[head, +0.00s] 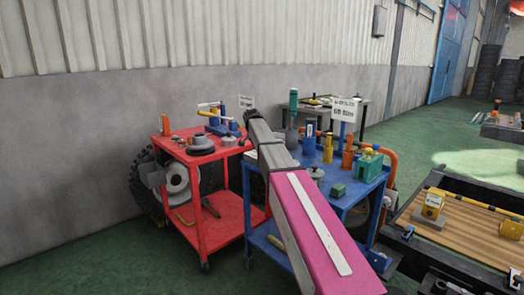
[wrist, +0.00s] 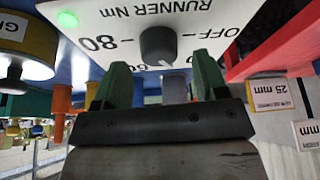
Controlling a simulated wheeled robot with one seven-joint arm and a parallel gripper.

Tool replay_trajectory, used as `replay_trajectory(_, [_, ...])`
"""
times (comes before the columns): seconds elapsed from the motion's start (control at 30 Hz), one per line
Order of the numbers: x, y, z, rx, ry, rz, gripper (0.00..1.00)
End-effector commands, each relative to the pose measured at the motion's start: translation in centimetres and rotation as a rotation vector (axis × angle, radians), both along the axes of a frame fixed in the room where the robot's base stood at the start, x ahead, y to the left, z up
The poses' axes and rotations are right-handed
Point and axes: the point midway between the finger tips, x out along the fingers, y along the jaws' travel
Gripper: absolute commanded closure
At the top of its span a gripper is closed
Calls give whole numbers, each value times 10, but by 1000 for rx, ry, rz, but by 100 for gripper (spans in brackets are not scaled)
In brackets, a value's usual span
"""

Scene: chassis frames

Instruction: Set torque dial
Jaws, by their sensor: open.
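In the wrist view the torque dial is a dark round knob (wrist: 158,45) on a white panel (wrist: 110,15). The panel's print is upside down and reads "RUNNER Nm", "OFF", "80" and a partly hidden "60". A green light glows at the panel's left. My gripper (wrist: 162,66) is open. Its two green fingers stand left and right of the knob in the picture, with a gap on each side and nothing held. I cannot tell how far the tips are from the panel. In the head view my arm hides the dial.
In the head view a red cart (head: 223,210) and a blue cart (head: 350,198) flank my arm, both loaded with tools. A bench with a wooden top (head: 470,240) is at the right. A red edge (wrist: 270,40) and hanging labels (wrist: 270,93) are right of my gripper in the wrist view.

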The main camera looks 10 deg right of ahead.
Motion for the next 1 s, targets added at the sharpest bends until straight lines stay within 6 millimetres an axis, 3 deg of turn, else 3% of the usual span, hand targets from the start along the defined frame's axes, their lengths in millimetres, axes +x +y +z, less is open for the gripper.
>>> replay_trajectory(0.2, [-11, 13, 40, 0, -3, 1, 34])
replay_trajectory(0.43, [-19, 22, 70, 0, -1, 0, 34])
replay_trajectory(0.63, [-22, 25, 80, -1, -1, 0, 34])
replay_trajectory(1.0, [-22, 25, 80, 0, 0, 0, 34])
